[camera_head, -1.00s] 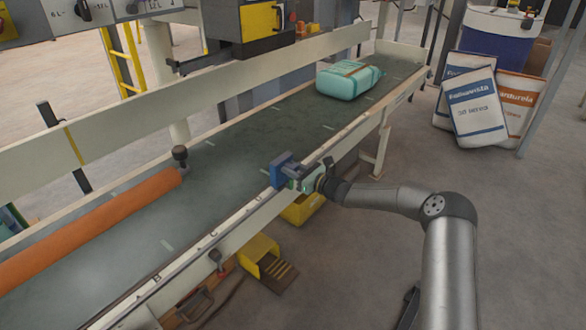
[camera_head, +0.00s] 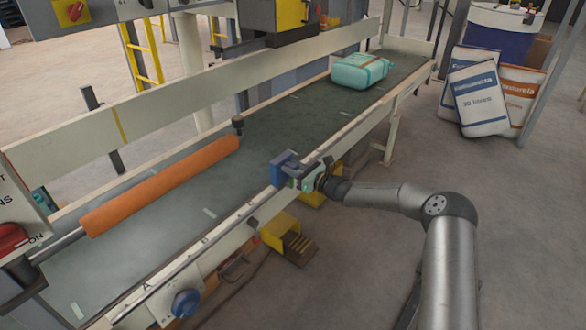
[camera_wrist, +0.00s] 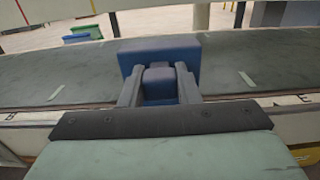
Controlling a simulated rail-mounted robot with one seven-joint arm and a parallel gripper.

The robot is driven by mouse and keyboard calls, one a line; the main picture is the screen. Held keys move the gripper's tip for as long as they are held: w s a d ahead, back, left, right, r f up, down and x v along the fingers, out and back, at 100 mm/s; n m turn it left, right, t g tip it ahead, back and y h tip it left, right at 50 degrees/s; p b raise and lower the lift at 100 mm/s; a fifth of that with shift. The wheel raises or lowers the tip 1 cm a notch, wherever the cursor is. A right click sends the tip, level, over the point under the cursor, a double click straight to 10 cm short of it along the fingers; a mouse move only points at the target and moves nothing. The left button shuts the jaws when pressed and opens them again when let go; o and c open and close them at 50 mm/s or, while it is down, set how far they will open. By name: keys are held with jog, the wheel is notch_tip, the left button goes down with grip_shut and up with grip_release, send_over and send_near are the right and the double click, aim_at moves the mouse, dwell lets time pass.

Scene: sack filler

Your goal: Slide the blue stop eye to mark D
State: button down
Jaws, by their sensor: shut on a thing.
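The blue stop eye (camera_head: 283,168) is a blue block on the front rail (camera_head: 228,217) of the conveyor, at the near edge of the dark belt. My gripper (camera_head: 295,178) is shut on it from the near side. In the wrist view the two grey fingers (camera_wrist: 160,88) hold the smaller rear part of the block, and its wide blue body (camera_wrist: 160,50) stands beyond them over the belt.
An orange roller (camera_head: 165,185) lies across the belt (camera_head: 260,130) at left. A teal sack (camera_head: 360,71) lies farther along the belt. A yellow pedal box (camera_head: 280,229) and a blue knob (camera_head: 186,303) are below the front rail. Paper sacks (camera_head: 478,98) stand at right.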

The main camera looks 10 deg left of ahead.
jog(key=c, duration=1.1)
grip_release()
jog(key=p+v, duration=0.3)
jog(key=v, duration=1.4)
jog(key=shift+s+d+f, duration=0.1)
jog(key=shift+s+d, duration=0.05)
jog(key=shift+d, duration=0.05)
